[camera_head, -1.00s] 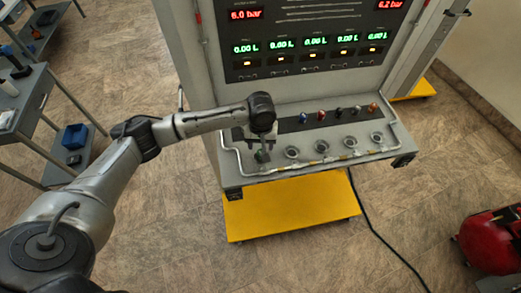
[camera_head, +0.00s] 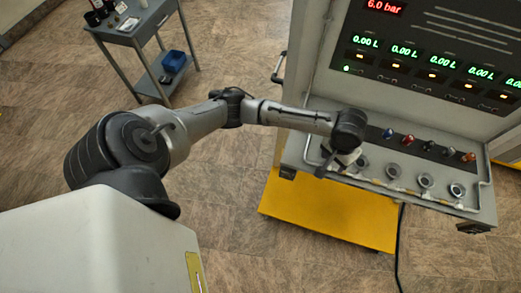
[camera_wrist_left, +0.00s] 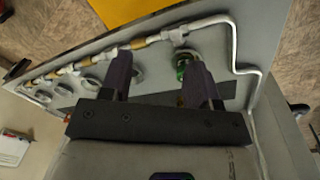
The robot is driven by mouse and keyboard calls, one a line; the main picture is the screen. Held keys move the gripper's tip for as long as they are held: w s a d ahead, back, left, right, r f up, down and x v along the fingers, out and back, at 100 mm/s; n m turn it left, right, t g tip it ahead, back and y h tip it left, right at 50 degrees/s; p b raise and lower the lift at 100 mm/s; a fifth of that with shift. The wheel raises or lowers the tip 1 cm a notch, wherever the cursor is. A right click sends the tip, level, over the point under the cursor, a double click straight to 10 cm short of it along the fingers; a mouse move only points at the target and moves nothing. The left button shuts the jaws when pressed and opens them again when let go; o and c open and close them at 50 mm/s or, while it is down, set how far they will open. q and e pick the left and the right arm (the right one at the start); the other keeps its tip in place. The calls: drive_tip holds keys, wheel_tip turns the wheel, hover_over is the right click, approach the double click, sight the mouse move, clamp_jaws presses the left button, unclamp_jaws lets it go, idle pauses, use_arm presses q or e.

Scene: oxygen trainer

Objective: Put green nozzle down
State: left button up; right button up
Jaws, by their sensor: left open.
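The green nozzle (camera_wrist_left: 182,68) shows in the left wrist view, at the shelf beside the white pipe, partly covered by my right-hand finger in that picture. I cannot tell whether a finger touches it. My left gripper (camera_wrist_left: 157,66) is open, with its two dark fingers apart and pale shelf between them. In the head view my left gripper (camera_head: 336,164) is low over the left end of the panel's shelf (camera_head: 310,152). The green nozzle cannot be made out there, as the gripper and wrist cover that spot. My right gripper is not in view.
Several round sockets (camera_head: 393,171) run along the shelf, with coloured knobs (camera_head: 408,140) behind them. The white pipe (camera_wrist_left: 205,22) edges the shelf near the fingers. A yellow base (camera_head: 330,220) lies below. A grey cart (camera_head: 146,30) stands at the back left.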

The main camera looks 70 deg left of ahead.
use_arm(q)
drive_tip(key=s+d+f+m+t+h, duration=0.2)
drive_tip(key=s+d+f+m, duration=0.45)
drive_tip(key=s, duration=0.55)
drive_tip(key=s+a+y, duration=0.2)
drive_tip(key=s+a, duration=0.1)
drive_tip(key=s, duration=1)
drive_tip(key=shift+f+t+y, duration=0.3)
drive_tip(key=shift+f+t, duration=0.05)
drive_tip(key=shift+t, duration=0.05)
